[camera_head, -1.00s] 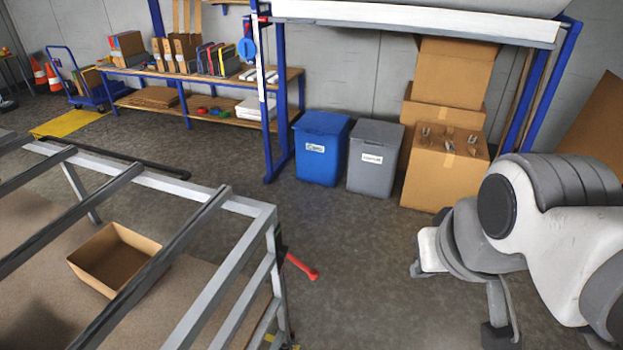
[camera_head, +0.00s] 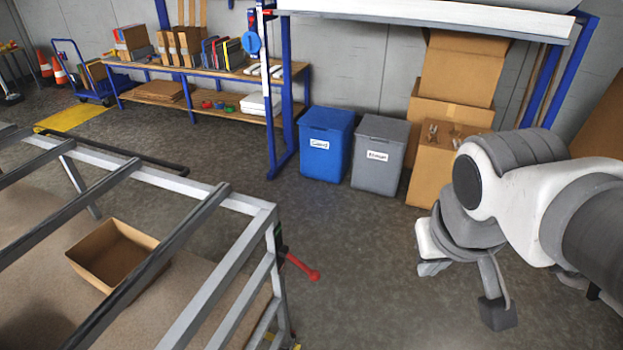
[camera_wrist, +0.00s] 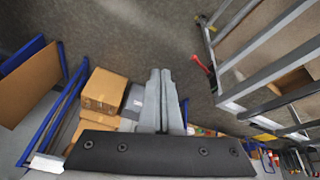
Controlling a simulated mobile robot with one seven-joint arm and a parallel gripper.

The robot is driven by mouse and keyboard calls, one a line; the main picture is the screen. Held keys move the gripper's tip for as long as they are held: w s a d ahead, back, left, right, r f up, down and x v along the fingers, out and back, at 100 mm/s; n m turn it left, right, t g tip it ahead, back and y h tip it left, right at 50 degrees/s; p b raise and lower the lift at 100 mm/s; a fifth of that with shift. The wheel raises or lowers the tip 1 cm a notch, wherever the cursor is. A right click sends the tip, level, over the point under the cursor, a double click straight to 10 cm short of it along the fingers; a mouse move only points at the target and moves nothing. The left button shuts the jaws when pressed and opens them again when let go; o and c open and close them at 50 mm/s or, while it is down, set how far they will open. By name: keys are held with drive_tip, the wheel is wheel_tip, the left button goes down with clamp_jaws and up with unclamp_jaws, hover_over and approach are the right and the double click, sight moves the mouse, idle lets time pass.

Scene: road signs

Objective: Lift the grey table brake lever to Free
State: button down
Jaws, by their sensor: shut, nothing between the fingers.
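The grey frame table (camera_head: 225,280) stands at the left in the head view. Its brake lever (camera_head: 302,266) is red, with a round knob, and slopes down to the right from the table's near right leg. The lever also shows in the wrist view (camera_wrist: 203,63), right of my gripper, at the edge of the table frame. My gripper (camera_wrist: 160,74) is shut, its two grey fingers together and empty, pointing over bare floor. It is apart from the lever. In the head view my arm is at the right, well clear of the lever. I cannot read any Free marking.
An open cardboard box (camera_head: 113,254) lies inside the table frame. A blue bin (camera_head: 326,155), a grey bin (camera_head: 379,160) and stacked cartons (camera_head: 446,140) stand behind. A blue-legged rack (camera_head: 430,20) rises at the back. Floor between the lever and my arm is clear.

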drive_tip(key=w+d+f+n+g+h+b, duration=0.1)
drive_tip(key=w+f+n+g+h+b, duration=0.35)
drive_tip(key=f, duration=0.75)
drive_tip(key=n+t+y+b, duration=0.2)
drive_tip(key=n+t+b, duration=1.1)
drive_tip(key=n+t, duration=0.45)
approach(302, 266)
wheel_tip(302, 266, down, 7)
drive_tip(key=a, duration=0.2)
drive_tip(key=shift+a+g, duration=0.15)
drive_tip(key=shift+g, duration=0.25)
drive_tip(key=shift+r, duration=0.1)
drive_tip(key=w+d+r+b, duration=0.1)
drive_tip(key=w+d+b, duration=0.2)
drive_tip(key=w+d, duration=0.2)
drive_tip(key=w, duration=0.2)
drive_tip(key=shift+w+r, duration=0.15)
drive_tip(key=shift+w, duration=0.25)
